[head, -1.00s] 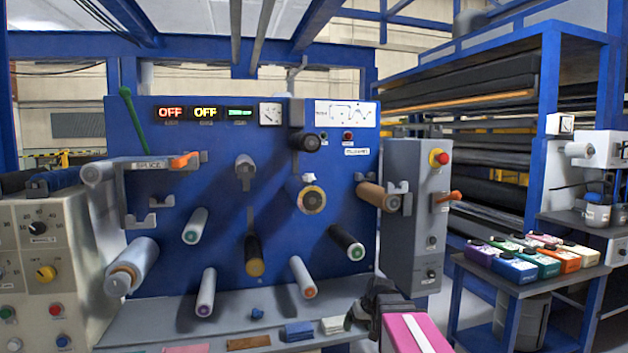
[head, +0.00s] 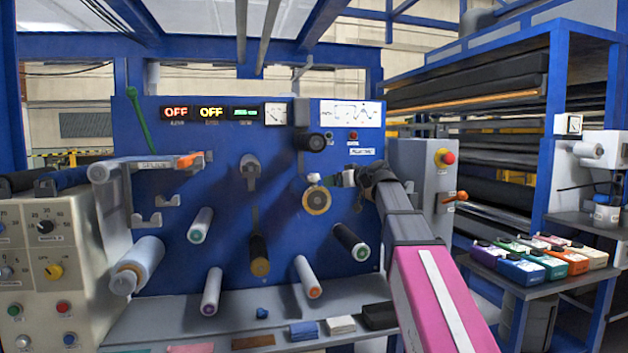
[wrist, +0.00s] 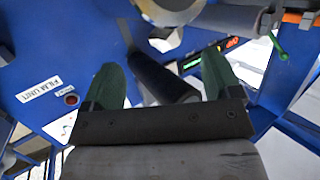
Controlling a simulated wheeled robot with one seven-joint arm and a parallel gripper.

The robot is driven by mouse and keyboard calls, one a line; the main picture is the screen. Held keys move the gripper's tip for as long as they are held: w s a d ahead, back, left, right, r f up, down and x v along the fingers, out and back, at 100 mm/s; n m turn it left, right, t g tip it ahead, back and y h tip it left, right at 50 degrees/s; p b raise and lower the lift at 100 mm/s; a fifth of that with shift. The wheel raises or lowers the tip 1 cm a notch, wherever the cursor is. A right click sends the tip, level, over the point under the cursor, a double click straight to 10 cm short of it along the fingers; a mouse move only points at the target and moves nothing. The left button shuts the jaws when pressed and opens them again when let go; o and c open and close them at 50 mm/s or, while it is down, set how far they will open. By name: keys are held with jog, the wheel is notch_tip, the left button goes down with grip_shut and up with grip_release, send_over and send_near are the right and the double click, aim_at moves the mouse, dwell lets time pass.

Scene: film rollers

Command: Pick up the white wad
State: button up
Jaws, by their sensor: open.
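The white wad (head: 314,178) is a small crumpled lump. It rests on top of a roller with a yellowish ring at its end (head: 317,202), on the blue machine panel in the head view. My gripper (head: 341,179) is just right of the wad at about its height, apart from it in the picture. The wrist view shows both green fingers (wrist: 160,62) spread wide, with nothing held between them. A dark roller (wrist: 160,78) shows beyond the fingers. A pale patch near the top of the wrist view is too unclear to name.
Several rollers stick out of the blue panel (head: 225,160) around the wad; a black one (head: 308,142) is just above it. A grey shelf (head: 200,320) below holds folded cloths. A grey control box (head: 423,165) with a red button stands right of my arm.

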aim_at(316, 172)
jog(key=shift+n+y, duration=0.3)
jog(key=w+a, duration=0.2)
jog(key=w+a+r, duration=0.1)
jog(key=w+a, duration=0.1)
jog(key=a, duration=0.1)
jog(key=w+a+r, duration=0.1)
jog(key=w+a, duration=0.2)
jog(key=shift+a, duration=0.2)
jog(key=c, duration=1)
